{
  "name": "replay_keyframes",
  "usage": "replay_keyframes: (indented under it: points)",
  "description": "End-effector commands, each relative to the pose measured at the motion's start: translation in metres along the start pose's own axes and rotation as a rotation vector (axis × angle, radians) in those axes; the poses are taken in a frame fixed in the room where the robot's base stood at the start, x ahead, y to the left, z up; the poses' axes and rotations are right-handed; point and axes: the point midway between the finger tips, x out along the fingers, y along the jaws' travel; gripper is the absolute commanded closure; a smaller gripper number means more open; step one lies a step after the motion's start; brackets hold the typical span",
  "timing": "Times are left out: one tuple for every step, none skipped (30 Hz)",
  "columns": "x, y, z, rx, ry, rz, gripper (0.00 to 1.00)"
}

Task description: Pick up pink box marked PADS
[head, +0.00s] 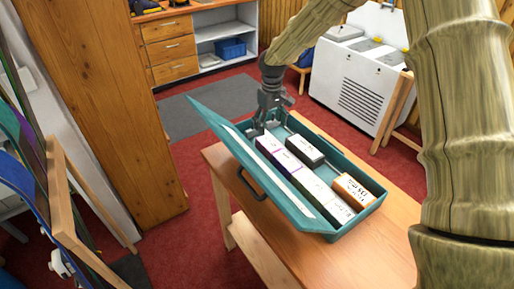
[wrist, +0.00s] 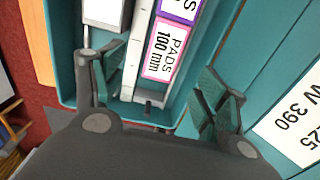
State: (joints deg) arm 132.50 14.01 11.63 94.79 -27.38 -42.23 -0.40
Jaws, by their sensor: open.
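The pink-edged box marked PADS 100 mm (wrist: 168,48) lies in an open teal case (wrist: 66,60), its white label facing up. In the head view it seems to be the box (head: 268,143) at the end of the row closest to my gripper (head: 266,124). In the wrist view my gripper (wrist: 158,88) is open, with one finger on each side of the picture. The box shows between and beyond the fingertips, nothing is held, and contact cannot be told.
A purple-edged box (wrist: 180,10) sits right against the pink one. A dark box (head: 305,150) and an orange box (head: 353,190) share the case. The case's raised lid (head: 250,165) runs along the left side. The case stands on a wooden table (head: 365,255).

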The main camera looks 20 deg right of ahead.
Motion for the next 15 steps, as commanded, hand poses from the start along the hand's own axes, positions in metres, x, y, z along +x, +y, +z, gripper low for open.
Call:
replay_keyframes:
  points:
    - [0.005, -0.002, -0.001, -0.002, -0.002, -0.001, 0.27]
    - [0.009, -0.003, -0.001, -0.002, -0.002, -0.001, 0.27]
    - [0.014, -0.003, -0.001, -0.003, -0.002, -0.001, 0.27]
    - [0.018, -0.004, -0.001, -0.003, -0.002, -0.001, 0.27]
    - [0.022, -0.004, -0.002, -0.003, -0.002, -0.001, 0.27]
    - [0.027, -0.004, -0.002, -0.004, -0.001, 0.000, 0.27]
    - [0.031, -0.004, -0.002, -0.004, -0.002, 0.000, 0.27]
    - [0.035, -0.004, -0.002, -0.004, -0.001, 0.000, 0.27]
    - [0.039, -0.004, -0.002, -0.003, 0.000, -0.001, 0.27]
    - [0.041, -0.004, -0.002, -0.003, 0.001, -0.001, 0.27]
    - [0.043, -0.003, -0.002, -0.003, 0.001, 0.000, 0.27]
    - [0.044, -0.003, -0.002, -0.003, 0.001, 0.000, 0.27]
    - [0.046, -0.003, -0.002, -0.002, 0.001, 0.000, 0.27]
    - [0.047, -0.004, -0.001, -0.002, 0.001, 0.000, 0.27]
    - [0.049, -0.004, 0.000, -0.002, 0.000, 0.000, 0.27]
